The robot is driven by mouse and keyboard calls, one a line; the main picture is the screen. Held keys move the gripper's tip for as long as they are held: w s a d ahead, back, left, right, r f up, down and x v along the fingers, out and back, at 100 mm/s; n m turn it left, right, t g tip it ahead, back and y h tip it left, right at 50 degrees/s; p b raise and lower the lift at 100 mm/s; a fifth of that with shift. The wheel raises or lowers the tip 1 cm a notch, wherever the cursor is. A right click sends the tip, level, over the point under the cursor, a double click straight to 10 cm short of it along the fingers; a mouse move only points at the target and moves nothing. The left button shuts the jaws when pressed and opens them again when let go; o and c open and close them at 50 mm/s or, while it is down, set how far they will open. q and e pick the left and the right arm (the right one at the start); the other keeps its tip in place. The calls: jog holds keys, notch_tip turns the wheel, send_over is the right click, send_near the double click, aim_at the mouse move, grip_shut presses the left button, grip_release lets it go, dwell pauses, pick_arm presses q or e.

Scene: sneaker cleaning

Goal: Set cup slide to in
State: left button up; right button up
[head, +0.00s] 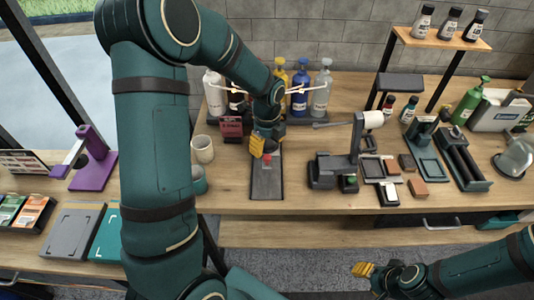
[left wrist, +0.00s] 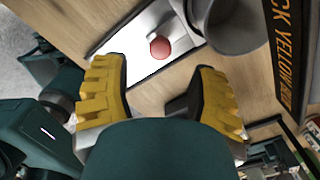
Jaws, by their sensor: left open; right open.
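The cup slide is a dark flat rail (head: 266,185) on the wooden table in the head view, with a red knob (head: 267,157). In the left wrist view the red knob (left wrist: 160,47) stands on a bright plate (left wrist: 142,62), next to a grey round cup-like part (left wrist: 228,25). My left gripper (head: 258,146) is at the far end of the rail. In the left wrist view its yellow fingers (left wrist: 160,70) are apart, with the knob just beyond the gap and nothing held. My right gripper (head: 362,269) is in front of the table, away from the slide, open.
White cup (head: 203,148) and teal cup (head: 199,180) stand left of the rail. Several bottles (head: 300,90) line the back. A dark machine (head: 335,168) stands to the right, with small blocks beyond. The table's front edge (head: 300,207) is near the rail's end.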

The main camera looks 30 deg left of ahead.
pick_arm(q)
notch_tip(320, 180, up, 6)
dwell(0.5)
